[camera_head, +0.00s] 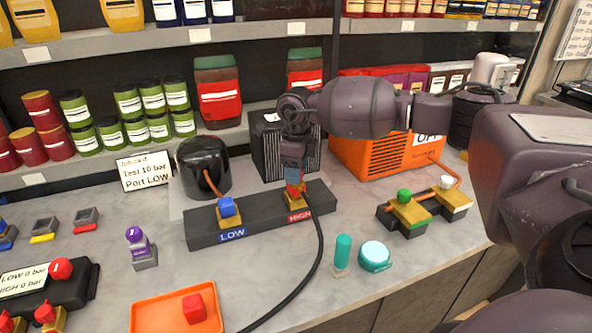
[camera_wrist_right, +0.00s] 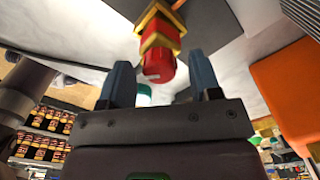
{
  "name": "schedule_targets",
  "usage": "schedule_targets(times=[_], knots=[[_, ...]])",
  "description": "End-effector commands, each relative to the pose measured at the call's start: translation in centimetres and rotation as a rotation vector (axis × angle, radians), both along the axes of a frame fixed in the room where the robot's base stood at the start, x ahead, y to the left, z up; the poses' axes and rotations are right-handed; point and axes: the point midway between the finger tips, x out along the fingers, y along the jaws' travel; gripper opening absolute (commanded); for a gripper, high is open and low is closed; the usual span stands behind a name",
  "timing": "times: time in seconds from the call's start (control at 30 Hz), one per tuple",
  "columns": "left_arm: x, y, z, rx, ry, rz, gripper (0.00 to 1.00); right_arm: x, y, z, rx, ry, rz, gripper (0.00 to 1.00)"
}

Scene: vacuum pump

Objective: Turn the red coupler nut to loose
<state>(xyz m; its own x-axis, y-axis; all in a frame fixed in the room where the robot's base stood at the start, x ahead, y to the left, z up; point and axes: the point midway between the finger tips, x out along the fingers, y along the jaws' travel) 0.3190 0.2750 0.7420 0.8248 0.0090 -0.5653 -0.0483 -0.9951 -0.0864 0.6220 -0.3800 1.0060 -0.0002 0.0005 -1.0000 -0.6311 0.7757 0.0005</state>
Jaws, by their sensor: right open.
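The red coupler nut (camera_head: 293,188) is on the brass fitting at the HIGH port of the dark manifold block (camera_head: 262,220), partly hidden by my gripper. A black hose (camera_head: 318,245) runs from there down to the left. My right gripper (camera_head: 294,174) points down over the nut. In the right wrist view, the red nut (camera_wrist_right: 158,68) with brass above it shows between the two blue fingertips of my right gripper (camera_wrist_right: 161,80). The fingers are open, with a gap on each side of the nut. My left gripper is out of view.
A blue knob (camera_head: 227,207) sits on the LOW port. A black dome (camera_head: 203,168) and a ribbed dark box (camera_head: 285,150) stand behind the block. The orange machine (camera_head: 360,157) and brass valves (camera_head: 407,212) are to the right. A teal-capped bottle (camera_head: 342,252) stands in front.

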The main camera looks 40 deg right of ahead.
Motion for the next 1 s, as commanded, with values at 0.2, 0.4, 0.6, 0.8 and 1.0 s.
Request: schedule_targets(times=[0.2, 0.4, 0.6, 0.8, 1.0], knots=[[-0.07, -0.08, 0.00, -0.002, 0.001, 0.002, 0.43, -0.01, -0.01, -0.42, -0.001, -0.001, 0.000, 0.58], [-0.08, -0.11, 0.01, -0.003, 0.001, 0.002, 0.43, -0.01, -0.01, -0.41, 0.000, 0.000, 0.000, 0.50], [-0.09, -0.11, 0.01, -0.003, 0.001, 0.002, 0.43, -0.01, 0.00, -0.40, 0.000, 0.000, 0.000, 0.19], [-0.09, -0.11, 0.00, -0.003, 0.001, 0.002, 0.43, -0.01, -0.01, -0.40, 0.000, 0.000, 0.004, 0.08], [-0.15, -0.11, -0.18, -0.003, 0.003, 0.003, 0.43, 0.00, 0.00, -0.44, 0.000, 0.000, 0.050, 0.08]])
